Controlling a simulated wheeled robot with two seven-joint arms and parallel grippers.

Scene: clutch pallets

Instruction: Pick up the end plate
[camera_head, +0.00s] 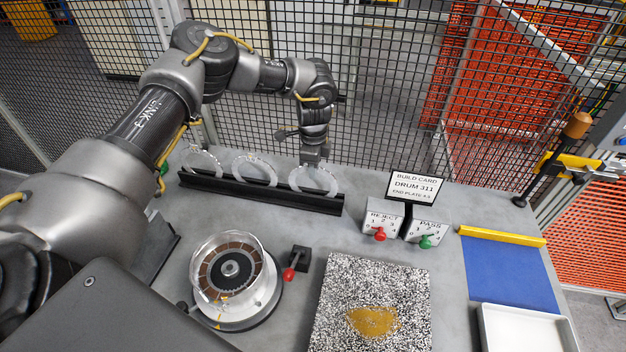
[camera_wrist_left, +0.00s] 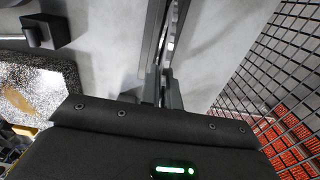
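Several pale, see-through ring-shaped plates stand upright in a long black rack: a left one (camera_head: 203,163), a middle one (camera_head: 255,168) and a right one (camera_head: 314,181). The card (camera_head: 414,187) reads "BUILD CARD DRUM 311 END PLATE #3". My left gripper (camera_head: 312,162) points down at the top edge of the right plate. In the left wrist view, its fingers (camera_wrist_left: 163,88) are close together, with the plate's thin edge (camera_wrist_left: 171,45) seen end-on between or just beyond them. Whether they touch it is not clear. My right gripper is not in view.
The black rack (camera_head: 225,188) runs along the table's back, before a mesh fence. A round drum unit (camera_head: 232,275), red-knobbed lever (camera_head: 293,266), reject and pass boxes (camera_head: 426,226), speckled plate (camera_head: 375,285), blue mat (camera_head: 508,272) and white tray (camera_head: 525,330) occupy the front.

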